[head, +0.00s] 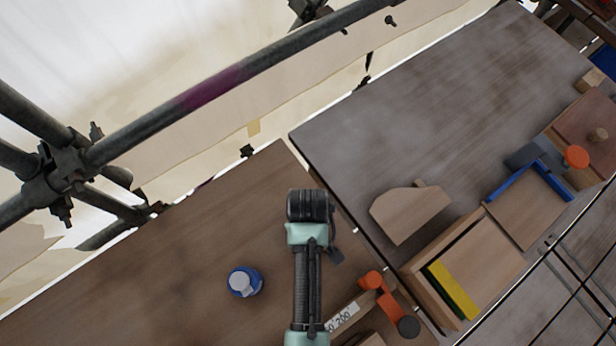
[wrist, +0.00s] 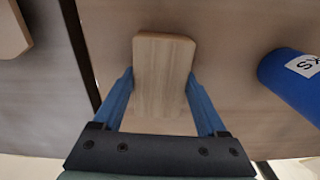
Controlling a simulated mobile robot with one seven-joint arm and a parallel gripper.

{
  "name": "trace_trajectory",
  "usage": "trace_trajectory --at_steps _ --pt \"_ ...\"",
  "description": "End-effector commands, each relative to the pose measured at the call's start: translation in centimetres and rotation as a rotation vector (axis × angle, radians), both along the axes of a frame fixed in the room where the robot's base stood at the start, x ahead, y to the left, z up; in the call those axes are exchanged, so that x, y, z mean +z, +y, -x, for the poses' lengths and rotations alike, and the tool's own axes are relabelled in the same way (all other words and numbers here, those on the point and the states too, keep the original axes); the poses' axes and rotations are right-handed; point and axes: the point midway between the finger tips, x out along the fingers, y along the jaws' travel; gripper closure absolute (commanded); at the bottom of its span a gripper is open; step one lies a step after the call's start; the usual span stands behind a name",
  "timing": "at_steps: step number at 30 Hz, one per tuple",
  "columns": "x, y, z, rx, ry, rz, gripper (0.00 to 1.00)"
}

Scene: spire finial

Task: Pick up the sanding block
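A pale wooden block (wrist: 164,75), which looks like the sanding block, lies between the two blue fingers of my gripper (wrist: 160,74) in the wrist view. One finger runs along each long side, and the fingertips come right up to the block's edges. I cannot tell whether they press on it or only flank it. In the head view my wrist (head: 310,206) is seen from above over the brown tabletop (head: 180,270). It hides the fingers and the block there.
A blue bottle (head: 244,281) with a white cap stands left of my arm; it shows at right in the wrist view (wrist: 295,80). An orange-handled tool (head: 385,295) lies right. A wooden piece (head: 408,212) and open box (head: 470,265) are on the greyer table. Scaffold pipes (head: 220,88) cross behind.

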Motion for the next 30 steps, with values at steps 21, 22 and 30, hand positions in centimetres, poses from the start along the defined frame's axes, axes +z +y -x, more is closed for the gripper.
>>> trace_trajectory --at_steps 21,22,30 --pt "3.3 0.0 -0.2 0.001 -0.006 0.000 0.88" --pt "3.9 0.0 -0.2 0.001 -0.005 0.000 0.88" --pt "8.7 0.0 -0.1 0.001 -0.004 0.000 0.88"
